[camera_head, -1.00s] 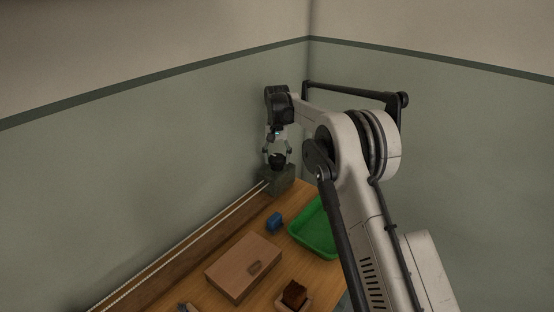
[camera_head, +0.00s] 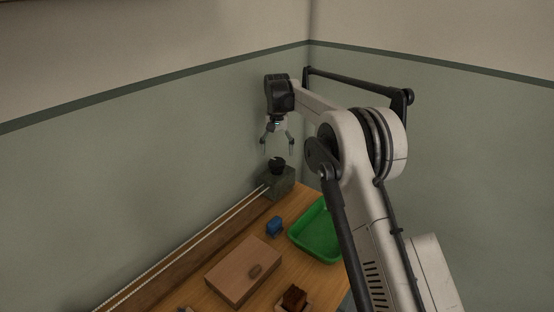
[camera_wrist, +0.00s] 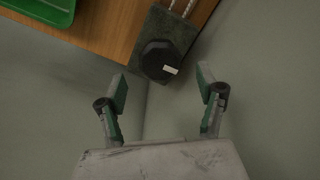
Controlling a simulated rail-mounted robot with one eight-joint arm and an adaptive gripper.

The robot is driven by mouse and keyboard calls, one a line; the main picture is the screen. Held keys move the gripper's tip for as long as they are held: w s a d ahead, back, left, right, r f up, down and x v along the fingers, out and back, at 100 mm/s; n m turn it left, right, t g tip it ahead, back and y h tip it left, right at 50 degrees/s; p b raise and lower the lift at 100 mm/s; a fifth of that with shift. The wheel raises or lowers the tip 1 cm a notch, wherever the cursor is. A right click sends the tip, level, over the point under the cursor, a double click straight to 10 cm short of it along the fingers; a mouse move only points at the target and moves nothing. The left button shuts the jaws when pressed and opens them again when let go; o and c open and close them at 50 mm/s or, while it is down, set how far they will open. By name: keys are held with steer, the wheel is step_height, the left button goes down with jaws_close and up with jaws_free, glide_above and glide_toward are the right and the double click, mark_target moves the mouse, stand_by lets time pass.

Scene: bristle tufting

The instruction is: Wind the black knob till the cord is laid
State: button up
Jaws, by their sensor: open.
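The black knob (camera_head: 277,164) stands on top of a dark grey-green block (camera_head: 281,184) at the far corner of the bench. In the wrist view the knob (camera_wrist: 160,60) is faceted and carries a small white mark. Two pale cord runs (camera_head: 205,231) stretch from the block along the wall-side rail toward the lower left. My gripper (camera_head: 277,150) is open and empty, with its fingers pointing down just above the knob and clear of it. In the wrist view my gripper (camera_wrist: 162,82) has its fingers spread wide near the knob. The cord's far end is not clearly visible.
A green tray (camera_head: 318,232) lies right of a small blue object (camera_head: 274,226). A flat wooden box (camera_head: 243,268) and a small holder with a brown block (camera_head: 295,297) are nearer the front. Walls meet close behind the knob block.

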mark_target(277, 160)
step_height(277, 160, up, 7)
stand_by(0.3)
